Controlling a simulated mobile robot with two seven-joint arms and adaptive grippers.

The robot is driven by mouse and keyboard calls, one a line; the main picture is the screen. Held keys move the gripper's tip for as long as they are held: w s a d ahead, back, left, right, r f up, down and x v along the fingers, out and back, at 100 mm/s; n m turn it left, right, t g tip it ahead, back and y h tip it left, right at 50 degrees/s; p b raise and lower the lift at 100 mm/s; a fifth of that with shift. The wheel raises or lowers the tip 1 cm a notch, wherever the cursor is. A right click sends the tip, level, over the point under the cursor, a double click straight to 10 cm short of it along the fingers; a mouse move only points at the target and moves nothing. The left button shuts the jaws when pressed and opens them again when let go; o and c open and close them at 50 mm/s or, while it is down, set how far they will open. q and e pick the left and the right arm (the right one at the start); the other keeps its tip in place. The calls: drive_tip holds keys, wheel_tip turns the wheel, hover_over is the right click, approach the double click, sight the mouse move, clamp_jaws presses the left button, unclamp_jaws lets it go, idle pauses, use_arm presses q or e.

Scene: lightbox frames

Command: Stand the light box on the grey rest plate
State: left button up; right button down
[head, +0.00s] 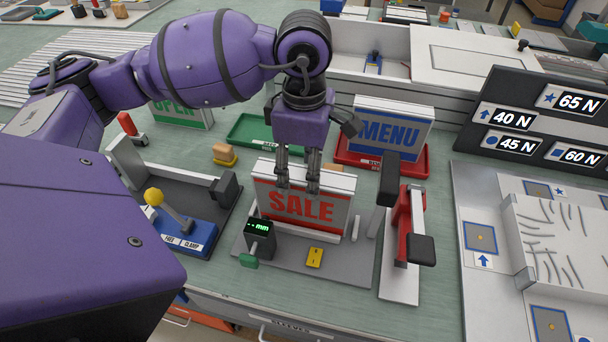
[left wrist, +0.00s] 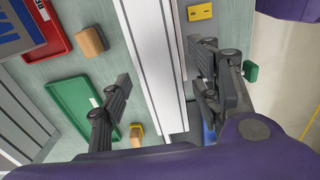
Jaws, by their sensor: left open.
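The light box marked SALE (head: 330,221) stands upright, its lower edge at a grey plate (head: 305,276); whether it rests fully on it I cannot tell. My left gripper (head: 299,188) points down at its top edge, fingers open. In the left wrist view the white top of the light box (left wrist: 153,55) runs between the spread fingers of my left gripper (left wrist: 163,88), with gaps visible. Other light boxes read MENU (head: 390,133), at a red tray (head: 352,159), and OPEN (head: 172,112). My right gripper is not in view.
A display block (head: 260,236) with a green knob and a yellow block (head: 314,257) sit on the plate's front. A red clamp (head: 405,225) stands right, a blue-based lever fixture (head: 185,235) left. A green tray (head: 252,130) lies behind. A black sign board (head: 540,120) stands right.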

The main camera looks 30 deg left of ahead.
use_arm(q)
wheel_tip(320, 180, up, 10)
idle(0.3)
drive_tip(key=shift+f, duration=0.2)
